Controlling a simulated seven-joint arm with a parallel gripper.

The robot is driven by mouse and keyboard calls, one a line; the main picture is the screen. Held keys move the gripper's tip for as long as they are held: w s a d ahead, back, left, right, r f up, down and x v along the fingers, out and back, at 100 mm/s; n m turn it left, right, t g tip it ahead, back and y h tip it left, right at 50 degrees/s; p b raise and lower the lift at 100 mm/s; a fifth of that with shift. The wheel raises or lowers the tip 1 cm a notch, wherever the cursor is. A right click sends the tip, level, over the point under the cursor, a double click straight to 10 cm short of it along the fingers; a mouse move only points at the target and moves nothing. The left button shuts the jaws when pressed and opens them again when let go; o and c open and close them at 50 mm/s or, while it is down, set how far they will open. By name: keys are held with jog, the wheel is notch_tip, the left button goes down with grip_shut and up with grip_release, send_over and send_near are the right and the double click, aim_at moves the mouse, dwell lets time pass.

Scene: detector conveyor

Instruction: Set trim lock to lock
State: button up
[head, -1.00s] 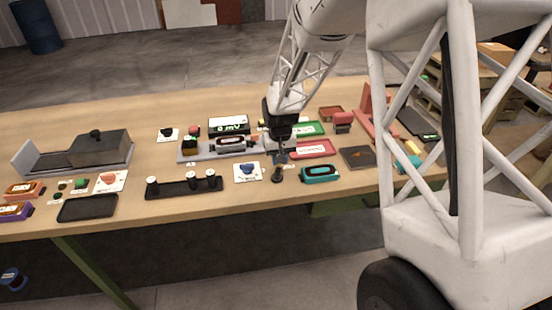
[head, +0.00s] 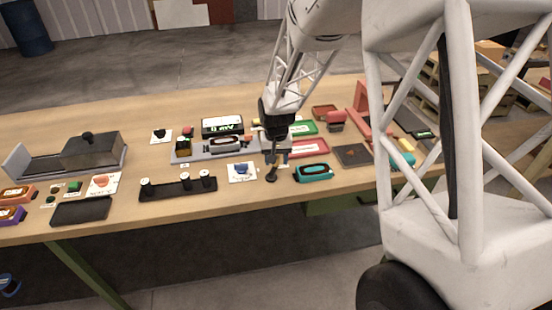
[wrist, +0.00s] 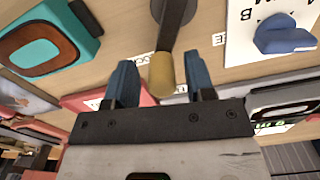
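The trim lock appears to be the dark lever on the table; its round base (head: 271,178) shows in the head view just in front of my gripper (head: 276,152). In the wrist view the lever's grey arm (wrist: 173,25) ends in a tan knob (wrist: 162,76). My gripper (wrist: 162,70) is open, with one blue finger on each side of the knob. Gaps show between the knob and both fingers. Printed labels lie on both sides of the lever; the left one is partly hidden and reads roughly "CK".
A card with a blue knob (head: 242,171) lies left of the lever, and a teal module (head: 312,173) lies to its right. A red tray (head: 308,149) and a grey rail with modules (head: 190,156) lie behind. A black bar with several knobs (head: 165,190) is farther left.

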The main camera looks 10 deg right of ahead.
jog(key=shift+r, duration=0.1)
jog(key=shift+r, duration=3.8)
jog(key=shift+s+r, duration=0.35)
jog(key=shift+r, duration=0.05)
jog(key=s+d+r+t, duration=0.1)
jog(key=s+r, duration=0.5)
jog(key=s, duration=0.2)
jog(key=s+d+r, duration=0.1)
jog(key=s+r, duration=0.4)
jog(key=s, duration=0.3)
jog(key=s+r+n+t, duration=0.1)
jog(key=s+r, duration=0.2)
jog(key=s, duration=1.6)
jog(key=shift+d+t, duration=0.2)
jog(key=shift+t, duration=0.1)
